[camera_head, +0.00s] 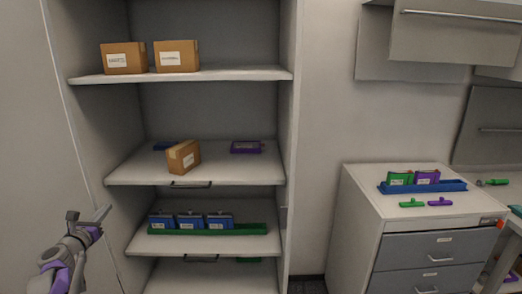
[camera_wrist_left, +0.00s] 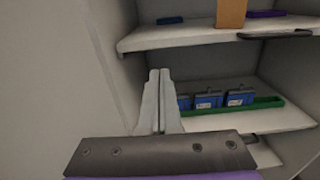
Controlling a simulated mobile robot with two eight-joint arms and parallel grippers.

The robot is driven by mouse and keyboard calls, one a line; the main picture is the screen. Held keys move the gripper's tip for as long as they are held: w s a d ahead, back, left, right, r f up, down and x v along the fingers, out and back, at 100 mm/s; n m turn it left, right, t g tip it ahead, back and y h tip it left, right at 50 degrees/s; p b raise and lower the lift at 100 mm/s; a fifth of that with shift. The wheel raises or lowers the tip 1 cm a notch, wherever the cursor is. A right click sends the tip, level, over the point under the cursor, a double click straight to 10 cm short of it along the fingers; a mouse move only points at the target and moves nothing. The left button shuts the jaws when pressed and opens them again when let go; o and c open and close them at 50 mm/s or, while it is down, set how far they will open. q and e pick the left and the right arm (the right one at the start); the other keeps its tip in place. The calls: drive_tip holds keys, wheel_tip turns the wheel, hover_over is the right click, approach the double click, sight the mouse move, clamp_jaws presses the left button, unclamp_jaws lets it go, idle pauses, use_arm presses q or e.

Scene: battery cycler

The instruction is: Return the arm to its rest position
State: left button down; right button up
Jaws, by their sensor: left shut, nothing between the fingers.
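My left gripper (camera_head: 103,214) is at the lower left of the head view, in front of the left side of the open cabinet. It is shut and empty, with its fingers pointing up and right toward the shelves. In the left wrist view its two fingers (camera_wrist_left: 159,100) are together in front of the cabinet's lower shelves, with nothing between them. My right gripper is not in either view.
The cabinet has shelves with cardboard boxes (camera_head: 176,56), a tilted box (camera_head: 183,157), and blue batteries in a green tray (camera_head: 255,229). A drawer unit (camera_head: 370,196) stands at right, with a blue tray (camera_head: 452,186) on top. Bare wall separates them.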

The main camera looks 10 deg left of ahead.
use_arm(q)
drive_tip(key=s+d+f+m+g+h, duration=0.1)
drive_tip(key=d+f+m+g+h, duration=0.1)
drive_tip(key=d+m, duration=0.65)
drive_tip(key=s+d+f+m+g+h, duration=0.1)
drive_tip(key=s+d+m+g+h, duration=0.15)
drive_tip(key=d, duration=1.05)
drive_tip(key=s+d+f+m+g+h, duration=0.1)
drive_tip(key=d+f+m+h, duration=0.1)
drive_tip(key=d+m, duration=0.65)
drive_tip(key=s+d+f+m+g, duration=0.3)
drive_tip(key=s+d+f+m, duration=0.15)
drive_tip(key=s+d, duration=0.5)
drive_tip(key=s+d+f+m+g+y, duration=0.1)
drive_tip(key=s+d+f+m+g, duration=0.1)
drive_tip(key=s+m, duration=0.5)
drive_tip(key=s+d+f+m+g+y, duration=0.1)
drive_tip(key=s+d+f+m, duration=0.3)
drive_tip(key=s+f+m, duration=0.3)
drive_tip(key=s, duration=0.3)
drive_tip(key=shift+f+g, duration=0.25)
drive_tip(key=shift+g, duration=0.1)
